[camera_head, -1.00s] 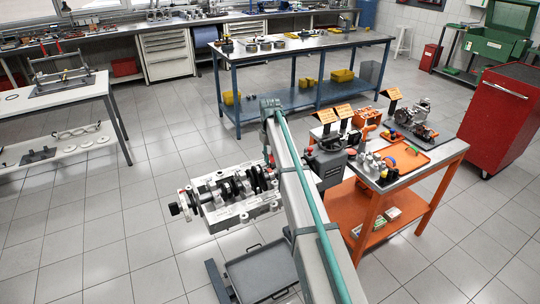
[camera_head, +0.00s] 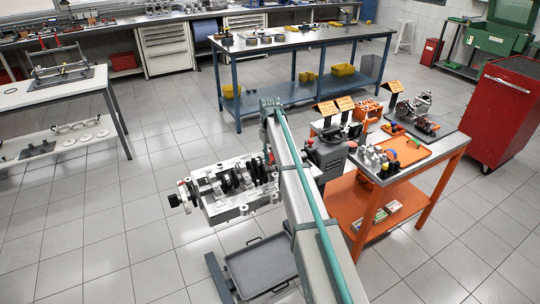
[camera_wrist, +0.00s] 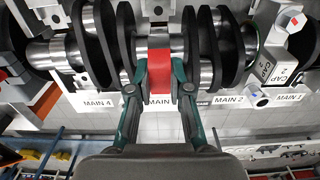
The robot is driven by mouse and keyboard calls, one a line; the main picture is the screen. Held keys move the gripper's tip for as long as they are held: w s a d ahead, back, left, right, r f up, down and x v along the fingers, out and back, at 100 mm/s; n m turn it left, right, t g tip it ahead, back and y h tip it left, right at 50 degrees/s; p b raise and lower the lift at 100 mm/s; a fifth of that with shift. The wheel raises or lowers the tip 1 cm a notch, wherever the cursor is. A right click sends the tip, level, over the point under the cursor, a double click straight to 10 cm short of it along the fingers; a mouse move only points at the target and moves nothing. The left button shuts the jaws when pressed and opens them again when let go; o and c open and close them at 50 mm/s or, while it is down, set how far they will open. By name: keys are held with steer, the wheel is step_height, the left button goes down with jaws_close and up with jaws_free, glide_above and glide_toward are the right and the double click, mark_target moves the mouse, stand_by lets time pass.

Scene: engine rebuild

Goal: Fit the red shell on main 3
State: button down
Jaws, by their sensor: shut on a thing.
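The red shell (camera_wrist: 159,66) is a short curved band between the two fingertips of my gripper (camera_wrist: 160,74) in the wrist view. My gripper is shut on it. The shell is in front of a silver crankshaft journal (camera_wrist: 159,43) between dark counterweights; I cannot tell whether it touches. The label below, partly hidden by a finger, reads MAIN (camera_wrist: 158,100) and lies between the MAIN 4 (camera_wrist: 97,104) and MAIN 2 (camera_wrist: 228,101) labels. In the head view the engine block (camera_head: 222,212) with the crankshaft stands left of my arm, which hides the gripper there.
A cap marked CAP 2 (camera_wrist: 277,73) stands at the right near the MAIN 1 label. An orange cart (camera_head: 374,202) with an orange tray (camera_head: 408,152) and parts stands right of my arm. A grey drip tray (camera_head: 262,268) is below the block. Open floor lies left.

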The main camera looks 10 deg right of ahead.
steer(key=shift+f, duration=0.9)
stand_by(3.4)
steer(key=shift+r+p, duration=0.25)
steer(key=shift+p, duration=0.05)
stand_by(0.3)
stand_by(0.4)
steer(key=c, duration=1.3)
jaws_free()
steer(key=shift+r, duration=0.3)
steer(key=shift+r+p, duration=0.35)
steer(key=shift+r+p, duration=0.45)
steer(key=shift+r, duration=0.4)
